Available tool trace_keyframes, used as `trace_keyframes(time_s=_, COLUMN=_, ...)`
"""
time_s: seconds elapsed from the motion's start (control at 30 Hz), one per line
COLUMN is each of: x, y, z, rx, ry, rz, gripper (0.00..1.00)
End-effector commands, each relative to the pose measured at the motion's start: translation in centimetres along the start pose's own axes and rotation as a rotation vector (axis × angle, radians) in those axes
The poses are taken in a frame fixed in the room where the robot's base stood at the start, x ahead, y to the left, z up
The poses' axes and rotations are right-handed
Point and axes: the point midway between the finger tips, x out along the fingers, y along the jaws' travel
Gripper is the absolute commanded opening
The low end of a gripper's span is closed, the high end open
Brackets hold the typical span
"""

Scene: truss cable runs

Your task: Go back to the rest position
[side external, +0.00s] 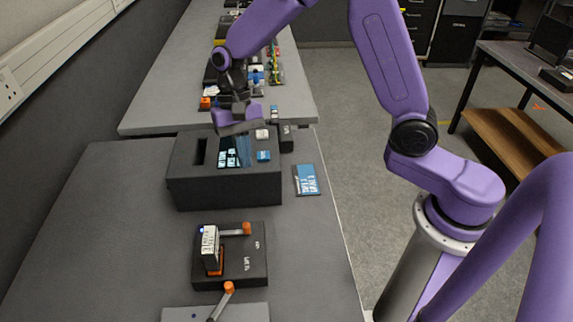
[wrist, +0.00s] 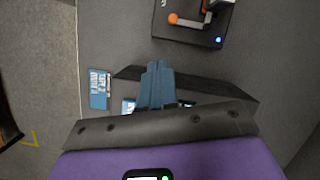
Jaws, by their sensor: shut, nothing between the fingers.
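My gripper (side external: 244,161) is above the dark box (side external: 225,188), its slate-blue fingers pointing down over the box's top. In the wrist view my gripper's fingers (wrist: 159,66) are together, with nothing seen between them. The box shows behind them in the wrist view (wrist: 235,88). Its top is partly hidden by my gripper, and I cannot tell whether the fingertips touch it.
A blue and white card (side external: 307,180) lies right of the box, also in the wrist view (wrist: 98,88). A black fixture (side external: 245,265) with orange-tipped levers stands nearer the camera. Several small items crowd the far table. The grey table is clear left of the box.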

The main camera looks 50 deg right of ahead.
Motion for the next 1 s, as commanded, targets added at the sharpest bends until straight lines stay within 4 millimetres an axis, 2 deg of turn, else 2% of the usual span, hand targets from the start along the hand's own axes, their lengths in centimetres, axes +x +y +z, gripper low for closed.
trace_keyframes(time_s=0.1, x=-0.6, y=1.2, z=2.3, rx=-0.152, ry=0.032, rz=0.026, gripper=0.00)
trace_keyframes(time_s=0.47, x=-1.4, y=6.2, z=8.8, rx=-0.610, ry=0.114, rz=0.106, gripper=0.00)
trace_keyframes(time_s=0.7, x=-1.4, y=10.6, z=12.8, rx=-0.917, ry=0.162, rz=0.158, gripper=0.00)
trace_keyframes(time_s=1.0, x=-1.0, y=16.4, z=16.9, rx=-1.293, ry=0.218, rz=0.218, gripper=0.00)
